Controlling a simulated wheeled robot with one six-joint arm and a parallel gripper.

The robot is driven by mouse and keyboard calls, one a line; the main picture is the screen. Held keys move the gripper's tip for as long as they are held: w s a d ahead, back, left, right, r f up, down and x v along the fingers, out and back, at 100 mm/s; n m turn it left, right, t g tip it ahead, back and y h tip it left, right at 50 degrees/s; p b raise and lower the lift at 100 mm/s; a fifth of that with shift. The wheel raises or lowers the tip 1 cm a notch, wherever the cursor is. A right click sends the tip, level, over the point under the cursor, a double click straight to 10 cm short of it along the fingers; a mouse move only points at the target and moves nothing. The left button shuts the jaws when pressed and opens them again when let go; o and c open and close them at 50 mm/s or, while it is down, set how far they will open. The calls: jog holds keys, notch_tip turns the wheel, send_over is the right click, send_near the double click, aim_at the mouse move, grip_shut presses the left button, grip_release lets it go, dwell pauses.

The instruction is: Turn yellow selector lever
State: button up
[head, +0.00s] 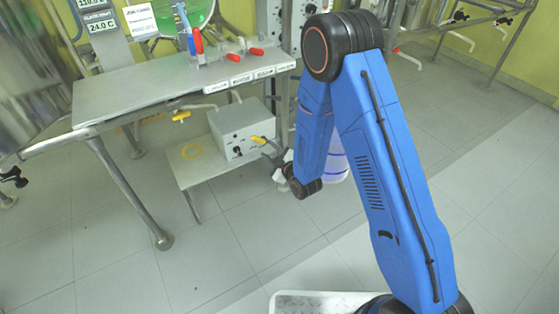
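A small yellow lever (257,139) shows at the right end of the front of a grey control box (238,128). The box stands on a low shelf under the metal bench. A second yellow handle (181,116) hangs on a pipe under the bench, left of the box.
The metal bench (150,92) with red-handled valves (257,52) lies above the box. A bench leg (130,195) stands at the left. A whitish container (337,165) is behind my arm. The floor in front is clear.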

jog(key=v, duration=0.8)
jog(key=shift+d+r, duration=0.1)
jog(key=shift+r, duration=0.05)
jog(key=w+d+r+m+g+h, duration=0.15)
jog(key=d+r+m+h, duration=0.25)
jog(key=d+r, duration=0.55)
jog(key=s+d+r+m+g+h, duration=0.2)
jog(key=s+d+r+m, duration=0.25)
jog(key=d+r, duration=0.5)
jog(key=s+d+r+m+g+h, duration=0.1)
jog(key=s+d+r+m, duration=0.1)
jog(key=s, duration=0.8)
jog(key=s+d+r+m+g+h, duration=0.1)
jog(key=s+d+r, duration=0.4)
jog(key=s, duration=0.5)
jog(key=s+d+r+m+g, duration=0.2)
jog(key=s+d, duration=0.4)
jog(key=s, duration=0.4)
jog(key=r+m, duration=0.1)
jog(key=m, duration=0.1)
jog(key=shift+s+d+r+m+g+h, duration=0.15)
jog(key=shift+s+d+m+g+h, duration=0.1)
jog(key=shift+s+m+g+h, duration=0.15)
